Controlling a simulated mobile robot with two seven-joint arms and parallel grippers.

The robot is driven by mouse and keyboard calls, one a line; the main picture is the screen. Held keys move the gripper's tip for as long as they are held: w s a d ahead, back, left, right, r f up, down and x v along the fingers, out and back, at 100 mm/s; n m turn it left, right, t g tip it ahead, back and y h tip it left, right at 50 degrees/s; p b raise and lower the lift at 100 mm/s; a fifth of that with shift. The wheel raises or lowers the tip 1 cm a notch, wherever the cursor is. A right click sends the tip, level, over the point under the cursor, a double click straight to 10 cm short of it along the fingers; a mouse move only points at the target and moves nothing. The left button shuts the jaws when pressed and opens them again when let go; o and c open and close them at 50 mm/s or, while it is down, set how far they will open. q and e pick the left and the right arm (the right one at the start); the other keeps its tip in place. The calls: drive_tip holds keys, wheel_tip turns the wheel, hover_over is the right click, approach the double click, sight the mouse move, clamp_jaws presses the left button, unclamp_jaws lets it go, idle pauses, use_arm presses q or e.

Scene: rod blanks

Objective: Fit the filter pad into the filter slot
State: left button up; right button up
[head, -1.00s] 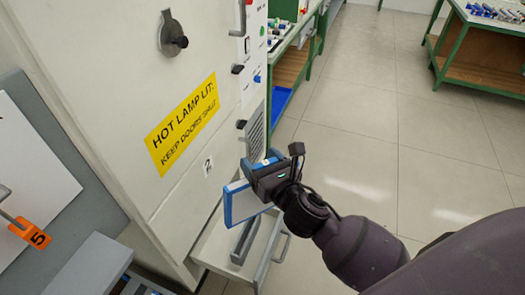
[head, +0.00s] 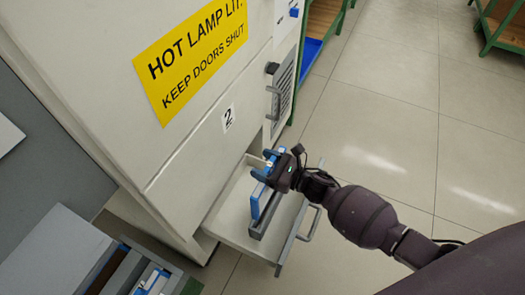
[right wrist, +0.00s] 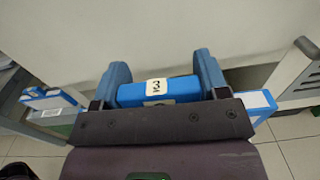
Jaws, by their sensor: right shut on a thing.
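A long grey holder, which looks like the filter slot (head: 284,214), lies in the open drawer (head: 232,204). The pad's lower edge is at this holder; I cannot tell whether it is inside. My left gripper is not in view.
The white cabinet (head: 180,150) with a yellow warning label (head: 190,55) and a "2" label rises over the drawer. The drawer's handle (head: 311,222) sticks out to the right. A case with blue and white items (head: 150,282) is at lower left.

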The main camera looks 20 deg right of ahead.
drive_tip(key=shift+w+f, duration=0.15)
drive_tip(key=shift+f, duration=0.4)
drive_tip(key=shift+r+y, duration=0.1)
drive_tip(key=shift+y, duration=0.2)
drive_tip(key=shift+f+b, duration=0.4)
use_arm(q)
drive_tip(key=b, duration=0.2)
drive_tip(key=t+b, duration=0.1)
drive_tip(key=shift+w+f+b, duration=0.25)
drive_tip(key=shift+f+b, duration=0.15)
use_arm(e)
wheel_tip(320, 180, down, 5)
drive_tip(key=shift+f, duration=0.1)
use_arm(q)
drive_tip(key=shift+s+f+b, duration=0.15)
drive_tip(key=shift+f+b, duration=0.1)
drive_tip(key=shift+b, duration=0.05)
idle(1.3)
